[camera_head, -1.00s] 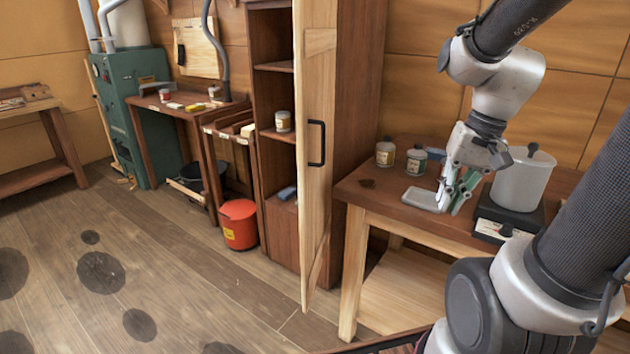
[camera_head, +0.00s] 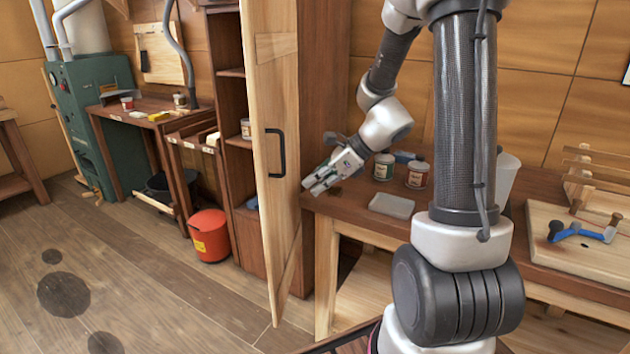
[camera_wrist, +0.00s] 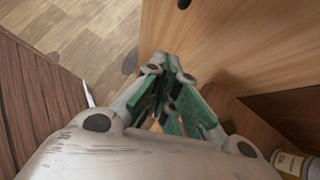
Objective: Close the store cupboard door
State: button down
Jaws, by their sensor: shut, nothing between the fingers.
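The store cupboard (camera_head: 328,130) is tall and dark brown, with shelves inside. Its pale wooden door (camera_head: 270,190) stands open, swung out toward me, and a black bar handle (camera_head: 276,153) is on it. My gripper (camera_head: 312,186) is shut and empty, to the right of the door, above the left end of the workbench. I cannot tell from the head view whether it touches the door. In the wrist view my gripper (camera_wrist: 172,105) points down past a wooden panel (camera_wrist: 225,45), with the floor beyond to the left.
The workbench (camera_head: 350,215) holds two jars (camera_head: 417,172), a grey tray (camera_head: 391,206) and a wooden board with a blue tool (camera_head: 585,232). A red bucket (camera_head: 209,235) stands left of the cupboard. The floor (camera_head: 150,290) in front of the door is clear.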

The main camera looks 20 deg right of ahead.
aim_at(271, 206)
jog(key=shift+w+a+f, duration=0.75)
jog(key=shift+a, duration=0.45)
jog(key=shift+w+a+f, duration=0.7)
jog(key=shift+a, duration=0.45)
jog(key=shift+w+a+f, duration=0.75)
jog(key=shift+a, duration=0.45)
jog(key=shift+a, duration=0.1)
